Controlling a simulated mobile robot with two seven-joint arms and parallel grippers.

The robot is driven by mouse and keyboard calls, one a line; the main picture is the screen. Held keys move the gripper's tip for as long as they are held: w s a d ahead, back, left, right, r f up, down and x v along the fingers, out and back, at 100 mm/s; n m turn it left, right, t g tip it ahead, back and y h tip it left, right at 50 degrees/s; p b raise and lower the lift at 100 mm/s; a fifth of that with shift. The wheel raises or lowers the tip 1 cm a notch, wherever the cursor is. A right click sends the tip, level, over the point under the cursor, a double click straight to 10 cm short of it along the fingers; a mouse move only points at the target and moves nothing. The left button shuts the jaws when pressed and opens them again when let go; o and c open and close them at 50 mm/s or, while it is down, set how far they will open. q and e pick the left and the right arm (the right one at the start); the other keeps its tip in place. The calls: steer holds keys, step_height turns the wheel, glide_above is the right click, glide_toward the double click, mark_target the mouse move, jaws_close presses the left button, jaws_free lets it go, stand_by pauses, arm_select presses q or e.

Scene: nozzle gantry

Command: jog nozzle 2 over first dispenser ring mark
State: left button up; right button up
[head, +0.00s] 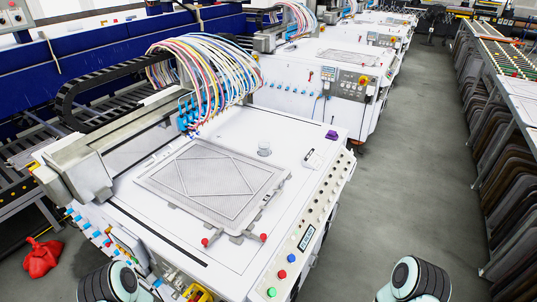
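The nozzle head (188,114) is a row of blue fittings fed by a bundle of coloured hoses (215,65). It hangs from the gantry beam (130,128) above the far left edge of the white machine bed. Nozzle 2 cannot be told apart from the others. A grey plate (210,178) with a diamond line pattern lies on the bed. A small round clear or white piece (264,148) stands behind it. No ring mark can be made out at this size. Round ends of my arms show at bottom left and bottom right; neither gripper is visible.
A control strip (318,212) with several buttons and a small display (307,237) runs along the bed's right edge. Its near end has green (271,292), red (282,273) and blue (291,258) buttons. The grey aisle floor (400,180) is clear. A red bundle (42,257) lies at lower left.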

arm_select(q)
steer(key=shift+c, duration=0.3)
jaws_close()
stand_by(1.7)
